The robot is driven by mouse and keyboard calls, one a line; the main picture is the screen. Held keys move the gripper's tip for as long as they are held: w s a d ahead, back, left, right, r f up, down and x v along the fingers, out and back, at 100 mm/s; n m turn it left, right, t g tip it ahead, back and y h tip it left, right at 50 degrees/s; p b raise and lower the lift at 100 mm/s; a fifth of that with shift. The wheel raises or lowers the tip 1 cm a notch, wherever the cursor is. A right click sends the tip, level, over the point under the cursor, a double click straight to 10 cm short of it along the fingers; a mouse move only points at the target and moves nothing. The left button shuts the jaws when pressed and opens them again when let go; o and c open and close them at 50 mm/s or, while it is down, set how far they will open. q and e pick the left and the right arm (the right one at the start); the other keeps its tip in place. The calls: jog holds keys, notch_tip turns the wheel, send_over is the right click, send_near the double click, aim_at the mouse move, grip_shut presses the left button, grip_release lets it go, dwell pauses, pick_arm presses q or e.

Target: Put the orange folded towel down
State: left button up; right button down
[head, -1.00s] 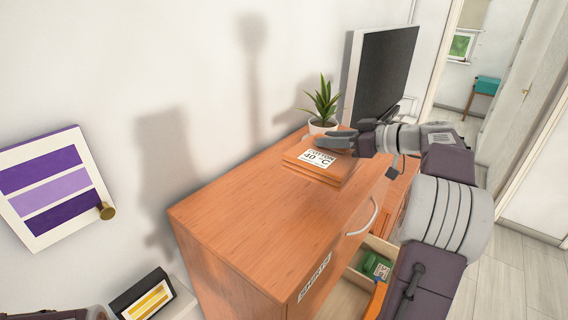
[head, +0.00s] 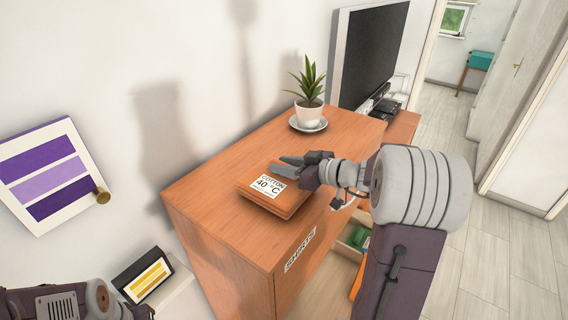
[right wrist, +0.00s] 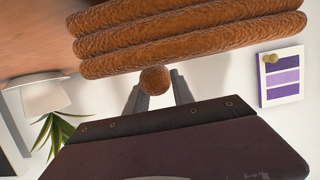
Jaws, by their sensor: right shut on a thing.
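The orange folded towel (head: 272,198) is a flat stack with a white "COTTON 40 °C" label, over the wooden cabinet's top (head: 215,185) near its front edge. My right gripper (head: 292,167) is shut on it at its right far side. In the right wrist view the towel's thick rolled folds (right wrist: 190,38) fill the top, and a rounded piece of it (right wrist: 155,80) sits between the two fingers of the right gripper (right wrist: 156,92). I cannot tell whether the towel touches the cabinet top. Part of my left arm shows at the bottom left; its fingers are out of frame.
A potted plant (head: 309,103) on a saucer (head: 308,124) stands at the cabinet's far end, before a television (head: 370,55). A drawer marked "SHIRTS" (head: 300,250) is in front; an open drawer with a green item (head: 357,238) lies below. The near cabinet top is clear.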

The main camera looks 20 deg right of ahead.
jog(key=shift+w+a+f, duration=0.1)
jog(key=shift+w+f, duration=0.2)
jog(key=shift+f, duration=0.1)
jog(key=shift+s, duration=0.15)
jog(key=shift+s+f+b, duration=0.1)
jog(key=shift+s+b, duration=0.05)
jog(key=shift+b, duration=0.3)
jog(key=c, duration=1.1)
grip_release()
jog(key=shift+r+p, duration=0.3)
jog(key=shift+p, duration=0.15)
jog(key=b+v, duration=0.3)
jog(key=v, duration=0.9)
